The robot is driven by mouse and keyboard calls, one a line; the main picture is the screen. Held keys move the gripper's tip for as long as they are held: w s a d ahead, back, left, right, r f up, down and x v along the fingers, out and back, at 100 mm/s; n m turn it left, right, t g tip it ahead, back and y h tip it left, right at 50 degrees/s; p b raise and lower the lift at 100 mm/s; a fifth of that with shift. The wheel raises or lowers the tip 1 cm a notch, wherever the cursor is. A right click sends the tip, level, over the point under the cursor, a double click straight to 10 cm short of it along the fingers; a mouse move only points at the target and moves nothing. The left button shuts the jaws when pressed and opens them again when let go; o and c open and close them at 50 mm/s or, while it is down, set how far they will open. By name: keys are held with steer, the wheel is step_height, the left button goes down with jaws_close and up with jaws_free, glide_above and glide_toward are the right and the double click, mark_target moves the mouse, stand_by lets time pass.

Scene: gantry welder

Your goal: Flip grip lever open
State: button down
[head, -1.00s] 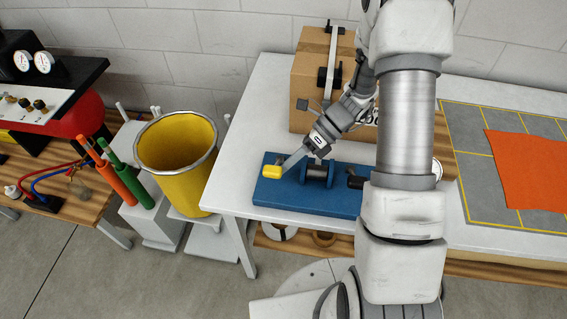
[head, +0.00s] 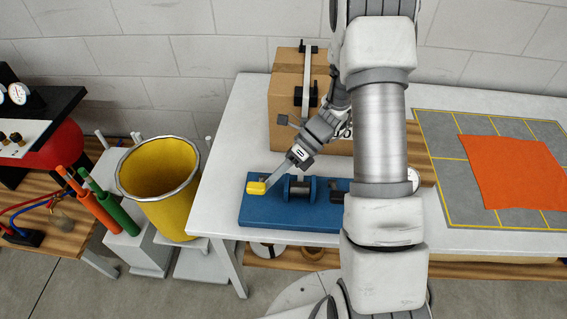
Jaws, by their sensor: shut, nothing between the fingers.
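A blue base (head: 262,212) lies on the white table and bears a dark roller between blue brackets (head: 299,188). A small yellow grip (head: 256,187), which looks like the lever's handle, sits low at its left end. My gripper (head: 268,182) reaches down from the upper right, its thin grey fingers shut with nothing between them. The fingertips are right beside the yellow grip, at its right edge; I cannot tell whether they touch it. My arm hides the right end of the base.
A cardboard box (head: 284,103) with a clamp-like bar stands behind the base. A yellow bin (head: 160,180) stands left of the table. An orange sheet (head: 510,170) lies on a grey gridded mat (head: 440,175) at the right. Orange and green handles (head: 108,208) stand at far left.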

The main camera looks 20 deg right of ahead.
steer(key=v, duration=1.7)
steer(key=shift+a, duration=0.1)
steer(key=s+a+r+n+t+h, duration=0.4)
steer(key=s+r+n, duration=0.3)
steer(key=n, duration=0.5)
steer(key=s+a+r+n+t+h, duration=0.3)
steer(key=s+r+n+h, duration=0.3)
steer(key=n, duration=0.7)
steer(key=s+r+t, duration=0.1)
steer(key=s+r, duration=0.1)
steer(key=s, duration=0.2)
steer(key=shift+s+a+r+t, duration=0.2)
steer(key=shift+s+a+t, duration=0.15)
steer(key=shift+t, duration=0.05)
